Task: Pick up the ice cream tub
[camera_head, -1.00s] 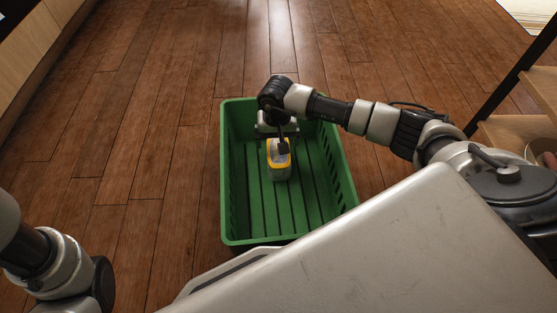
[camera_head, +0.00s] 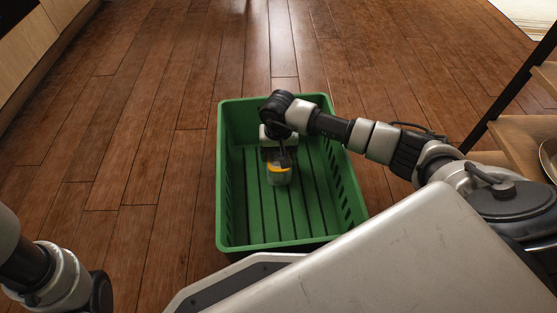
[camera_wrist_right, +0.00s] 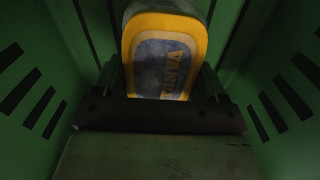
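The ice cream tub (camera_head: 279,176) has a yellow-rimmed lid and a pale body. It is inside the green crate (camera_head: 228,190), partly hidden under my right gripper (camera_head: 280,160). In the right wrist view, the tub's lid (camera_wrist_right: 163,65), with a blue-grey label and yellow rim, fills the space between the two dark fingers of my right gripper (camera_wrist_right: 163,82). The fingers lie close along both sides of it. Whether they press on the tub does not show. Whether the tub touches the crate floor is unclear. My left arm enters at lower left; its gripper is out of frame.
The crate's slotted walls rise around my right gripper. Wooden shelves (camera_head: 518,135) with a dark post and a metal pan (camera_head: 550,158) stand at the right. The wood floor (camera_head: 150,150) is clear left of and beyond the crate.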

